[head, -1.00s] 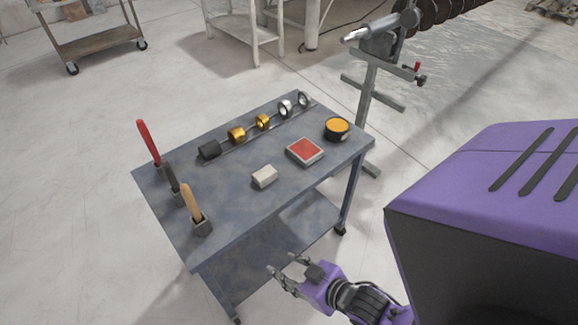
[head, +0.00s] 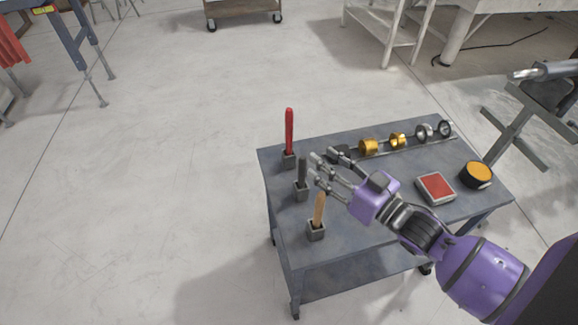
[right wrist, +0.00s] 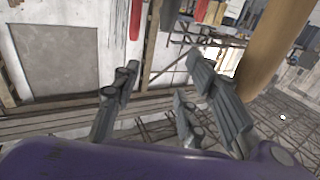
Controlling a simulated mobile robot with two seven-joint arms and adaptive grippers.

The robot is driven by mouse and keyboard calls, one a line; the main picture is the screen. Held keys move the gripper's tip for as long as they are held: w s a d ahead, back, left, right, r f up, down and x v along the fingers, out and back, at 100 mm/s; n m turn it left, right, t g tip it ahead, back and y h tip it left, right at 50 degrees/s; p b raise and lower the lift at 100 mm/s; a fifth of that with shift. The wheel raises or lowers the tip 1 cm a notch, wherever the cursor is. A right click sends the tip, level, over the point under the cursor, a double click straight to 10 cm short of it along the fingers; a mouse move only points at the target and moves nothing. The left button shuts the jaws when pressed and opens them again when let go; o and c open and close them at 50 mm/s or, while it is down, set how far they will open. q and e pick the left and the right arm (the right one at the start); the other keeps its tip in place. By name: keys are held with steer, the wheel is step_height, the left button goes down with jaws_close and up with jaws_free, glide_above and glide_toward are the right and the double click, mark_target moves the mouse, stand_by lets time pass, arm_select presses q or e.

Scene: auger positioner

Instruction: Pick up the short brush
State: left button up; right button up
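Three upright handles stand in small dark holders along the left side of the blue-grey table (head: 385,225): a tall red one (head: 289,130), a dark grey one (head: 302,170) and a light wooden one (head: 320,208). The wooden one looks shorter than the red one. My right gripper (head: 318,166) is open and empty, its fingers pointing left toward the dark and wooden handles. In the right wrist view the open fingers (right wrist: 165,95) show, with the wooden handle (right wrist: 268,65) large at right and the red handle (right wrist: 135,18) at top. My left gripper is not in view.
A row of rings, including a gold one (head: 369,147), lies on a rack at the table's back. A red-topped box (head: 436,187) and an orange-topped round tin (head: 477,174) sit at right. The floor left of the table (head: 130,190) is clear.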

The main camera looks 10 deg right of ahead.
glide_toward(305, 169)
steer(key=x, duration=1)
steer(key=shift+w+r, duration=0.1)
steer(key=shift+w, duration=0.1)
steer(key=shift+w+a, duration=0.2)
steer(key=shift+w, duration=0.2)
steer(key=shift+s, duration=0.1)
steer(key=shift+c, duration=1)
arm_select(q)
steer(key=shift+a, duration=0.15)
arm_select(e)
jaws_close()
